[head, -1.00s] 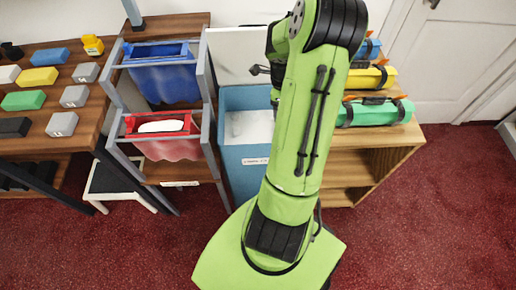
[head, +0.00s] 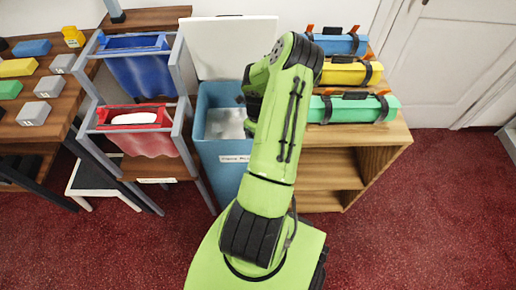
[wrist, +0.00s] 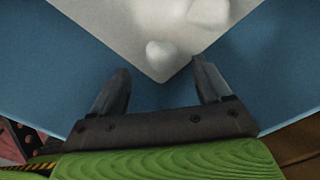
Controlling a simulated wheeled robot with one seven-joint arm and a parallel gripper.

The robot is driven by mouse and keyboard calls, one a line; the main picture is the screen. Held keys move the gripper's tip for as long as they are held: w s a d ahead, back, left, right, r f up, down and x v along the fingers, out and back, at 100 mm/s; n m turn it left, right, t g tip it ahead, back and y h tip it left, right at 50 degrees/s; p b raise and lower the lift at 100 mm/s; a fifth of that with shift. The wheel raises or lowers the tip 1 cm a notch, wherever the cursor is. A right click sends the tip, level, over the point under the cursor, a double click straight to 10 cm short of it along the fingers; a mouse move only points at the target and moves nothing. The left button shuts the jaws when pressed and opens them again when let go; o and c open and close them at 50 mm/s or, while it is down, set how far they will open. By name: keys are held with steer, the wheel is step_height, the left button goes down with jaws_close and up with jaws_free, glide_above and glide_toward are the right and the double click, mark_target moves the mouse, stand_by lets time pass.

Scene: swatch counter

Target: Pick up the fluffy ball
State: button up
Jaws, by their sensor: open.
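Several white, soft-looking rounded lumps lie on a pale surface inside the blue bin in the wrist view; the nearest, a small fluffy ball (wrist: 159,54), lies just beyond and between my fingertips. I cannot tell whether another lump (wrist: 208,12) is a separate ball. My gripper (wrist: 161,72) is open and empty, over the bin. The blue bin (head: 222,172) stands in the middle of the head view, its white lid (head: 232,45) raised. In the head view the bin's inside looks whitish and single balls cannot be made out; my arm covers its right side.
A metal frame with a blue bag (head: 150,75) and a red bag (head: 150,143) stands close left of the bin. A wooden shelf (head: 330,170) bearing blue, yellow and green rolls stands close right. A table with coloured blocks is at far left. Red carpet in front is clear.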

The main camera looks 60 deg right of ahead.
step_height(320, 180, down, 6)
steer(key=shift+r+b, duration=0.1)
steer(key=shift+b, duration=1.15)
steer(key=shift+r, duration=0.1)
steer(key=c, duration=0.7)
